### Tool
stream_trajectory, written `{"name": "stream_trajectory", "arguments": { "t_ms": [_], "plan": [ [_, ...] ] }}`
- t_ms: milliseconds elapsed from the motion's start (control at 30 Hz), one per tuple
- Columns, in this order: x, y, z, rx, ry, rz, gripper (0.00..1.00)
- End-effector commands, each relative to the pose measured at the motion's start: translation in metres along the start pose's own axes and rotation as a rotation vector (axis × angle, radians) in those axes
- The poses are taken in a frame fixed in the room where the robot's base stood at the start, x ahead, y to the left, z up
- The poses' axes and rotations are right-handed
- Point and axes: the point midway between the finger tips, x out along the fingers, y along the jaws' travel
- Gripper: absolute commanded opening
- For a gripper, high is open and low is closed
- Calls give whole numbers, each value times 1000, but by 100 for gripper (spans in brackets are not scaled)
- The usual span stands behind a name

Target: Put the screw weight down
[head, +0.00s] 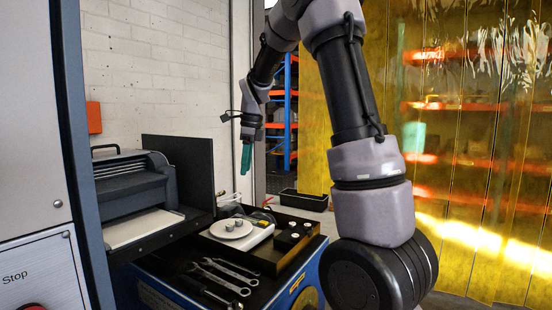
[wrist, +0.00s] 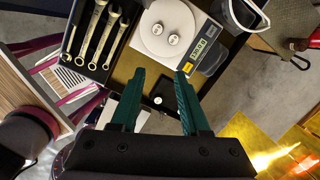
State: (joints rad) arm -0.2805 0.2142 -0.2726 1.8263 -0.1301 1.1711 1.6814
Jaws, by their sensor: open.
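My gripper (wrist: 160,76) has green fingers that are spread apart with nothing between them. In the head view it (head: 246,158) hangs above the work table's far side. Two small silver screw weights (wrist: 157,29) (wrist: 173,39) stand apart on the round white plate of a scale (wrist: 149,47), beyond my fingertips in the wrist view. They also show on the plate in the head view (head: 229,225). The scale has a lit green display (wrist: 200,48). I cannot tell which weight the task means.
Several wrenches (wrist: 95,35) lie in a dark tray left of the scale. Small dark-and-silver cylinders (head: 295,236) stand on the dark tray right of the scale in the head view. A grey machine (head: 135,185) with a dark upright panel (head: 190,165) stands at the left.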

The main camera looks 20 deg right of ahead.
Motion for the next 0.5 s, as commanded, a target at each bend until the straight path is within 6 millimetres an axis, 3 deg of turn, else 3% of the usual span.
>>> {"name": "stream_trajectory", "arguments": {
  "t_ms": [33, 200, 500],
  "plan": [
    [-17, 11, -8, -82, -31, -18, 46],
    [-59, 51, -32, -404, -101, -95, 46],
    [-106, 130, -75, -982, -117, -298, 46]
  ]
}}
